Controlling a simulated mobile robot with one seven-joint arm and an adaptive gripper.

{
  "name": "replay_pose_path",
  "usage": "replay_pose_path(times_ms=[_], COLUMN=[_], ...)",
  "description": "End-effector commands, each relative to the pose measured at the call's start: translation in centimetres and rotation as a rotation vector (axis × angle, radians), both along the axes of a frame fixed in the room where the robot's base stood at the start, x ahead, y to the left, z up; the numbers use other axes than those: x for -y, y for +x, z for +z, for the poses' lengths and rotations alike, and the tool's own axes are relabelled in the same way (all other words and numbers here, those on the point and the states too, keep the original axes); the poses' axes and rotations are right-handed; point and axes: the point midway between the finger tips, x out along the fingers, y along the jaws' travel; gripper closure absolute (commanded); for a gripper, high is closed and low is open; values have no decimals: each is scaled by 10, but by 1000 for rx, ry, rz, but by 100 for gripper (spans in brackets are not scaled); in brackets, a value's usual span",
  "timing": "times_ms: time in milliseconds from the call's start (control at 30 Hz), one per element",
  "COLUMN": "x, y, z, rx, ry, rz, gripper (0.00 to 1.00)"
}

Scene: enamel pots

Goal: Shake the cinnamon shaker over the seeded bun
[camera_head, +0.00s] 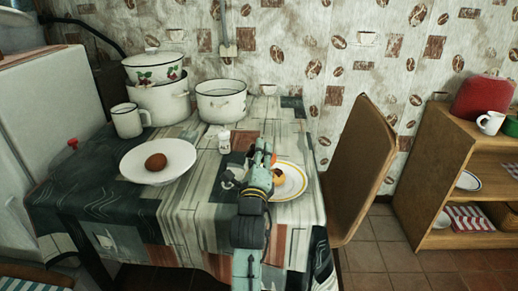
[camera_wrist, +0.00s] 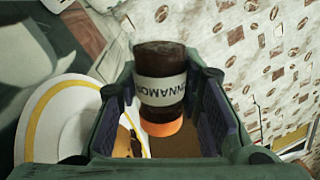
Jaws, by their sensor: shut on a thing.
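The cinnamon shaker (camera_wrist: 160,85) is a dark brown jar with a white label and an orange end, which points to the lower edge of the wrist view. My gripper (camera_wrist: 165,105) is shut on it, with a finger on each side. In the head view my gripper (camera_head: 263,150) is over the left part of a white plate with a yellow ring (camera_head: 291,191). The seeded bun (camera_head: 279,174) is on this plate, partly hidden by my gripper. In the wrist view the bun (camera_wrist: 128,145) shows only in part, behind the finger at left.
A white dish (camera_head: 183,175) with a brown egg (camera_head: 155,162) stands at left. A mug (camera_head: 127,121), pots (camera_head: 221,104) and a small white shaker (camera_head: 224,142) stand behind. A wooden chair (camera_head: 362,160) is close at the table's right edge.

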Motion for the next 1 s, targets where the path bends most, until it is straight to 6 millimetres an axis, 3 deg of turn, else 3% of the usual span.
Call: replay_pose_path(times_ms=[267,333,400,433,500,533,900,933,1000], x=[0,1,1,0,0,-1,0,0,1], y=[0,-1,0,1,0,0,0,0,-1], z=[2,39,51,41,2,-4,1,8,51], rx=[1,18,7,-4,-16,-11,1,5,20], ry=[1,7,3,-1,-9,-7,0,2,8], rz=[0,-1,-1,-1,0,1,0,0,-2], gripper=[97,97,97,97,97,97,97,97,97])
